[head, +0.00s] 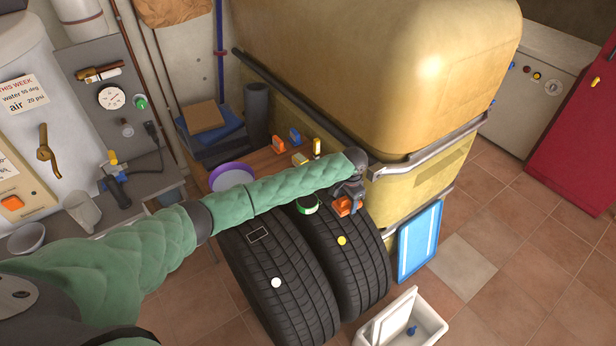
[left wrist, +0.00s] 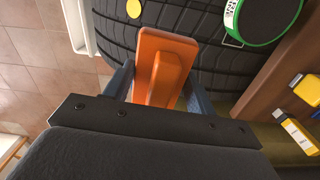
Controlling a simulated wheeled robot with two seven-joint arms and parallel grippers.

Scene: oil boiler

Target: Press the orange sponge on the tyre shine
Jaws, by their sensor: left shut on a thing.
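My left gripper (head: 349,190) is shut on the orange sponge (head: 347,206), above the right-hand of two upright tyres (head: 350,262). In the left wrist view the sponge (left wrist: 165,62) sticks out between the fingers (left wrist: 158,88), over the tyre tread (left wrist: 205,45). A round green-rimmed tin with a dark top, which looks like the tyre shine (head: 307,205), sits on the tyres just left of the sponge. In the left wrist view the tin (left wrist: 266,18) is at the top right, with a gap between it and the sponge. My right gripper does not show.
A yellow dot (head: 341,240) and a white dot (head: 276,283) mark the tyres. A wooden shelf (head: 262,160) behind holds small coloured items and a purple-rimmed bowl (head: 232,176). The big yellow tank (head: 400,75) stands close behind my gripper. A white box (head: 424,326) is on the floor.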

